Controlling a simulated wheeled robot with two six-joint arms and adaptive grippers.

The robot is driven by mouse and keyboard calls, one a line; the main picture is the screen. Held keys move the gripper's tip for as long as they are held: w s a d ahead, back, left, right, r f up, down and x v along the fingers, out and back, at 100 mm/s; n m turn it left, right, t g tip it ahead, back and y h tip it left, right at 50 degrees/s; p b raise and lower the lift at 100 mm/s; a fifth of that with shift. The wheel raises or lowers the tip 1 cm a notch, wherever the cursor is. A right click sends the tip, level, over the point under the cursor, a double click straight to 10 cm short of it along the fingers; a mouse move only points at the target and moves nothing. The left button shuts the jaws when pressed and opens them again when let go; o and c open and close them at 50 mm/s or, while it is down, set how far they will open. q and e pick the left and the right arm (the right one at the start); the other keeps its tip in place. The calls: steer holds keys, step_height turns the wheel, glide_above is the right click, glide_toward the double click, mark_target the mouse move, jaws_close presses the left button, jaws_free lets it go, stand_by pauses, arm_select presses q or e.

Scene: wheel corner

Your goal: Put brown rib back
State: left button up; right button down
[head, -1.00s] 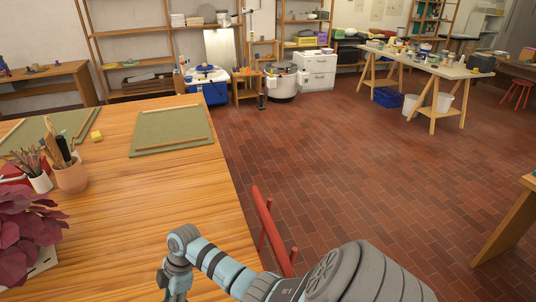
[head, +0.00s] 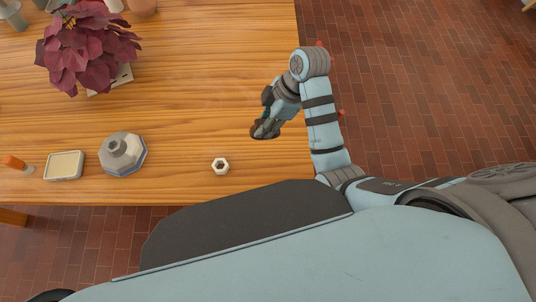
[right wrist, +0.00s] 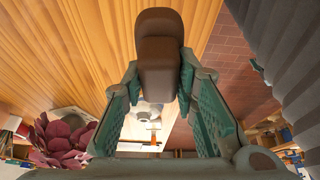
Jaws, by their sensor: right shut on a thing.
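The brown rib (right wrist: 158,45) is a rounded dark-brown piece in the right wrist view. It sits between the fingertips of my right gripper (right wrist: 160,78), which is shut on it. In the head view my right gripper (head: 268,124) is over the right part of the wooden table (head: 190,100), near its right edge. The rib cannot be told clearly from the dark fingers there. Whether it touches the table cannot be told. My left gripper is not in view.
Further left are a grey-and-blue octagonal object (head: 122,152), a small shallow tray (head: 64,166) and an orange-handled tool (head: 14,162). A dark-red plant (head: 88,42) stands at the back left. Bare tabletop lies between.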

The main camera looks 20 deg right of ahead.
steer(key=shift+s+a+r, duration=0.15)
steer(key=shift+s+r, duration=0.05)
steer(key=shift+r, duration=0.05)
steer(key=shift+d+f, duration=0.2)
step_height(320, 180, down, 18)
steer(key=b, duration=0.8)
steer(key=shift+f, duration=0.25)
steer(key=shift+w+f, duration=0.1)
steer(key=shift+f, duration=0.5)
steer(key=shift+f, duration=0.1)
steer(key=c, duration=1.3)
jaws_free()
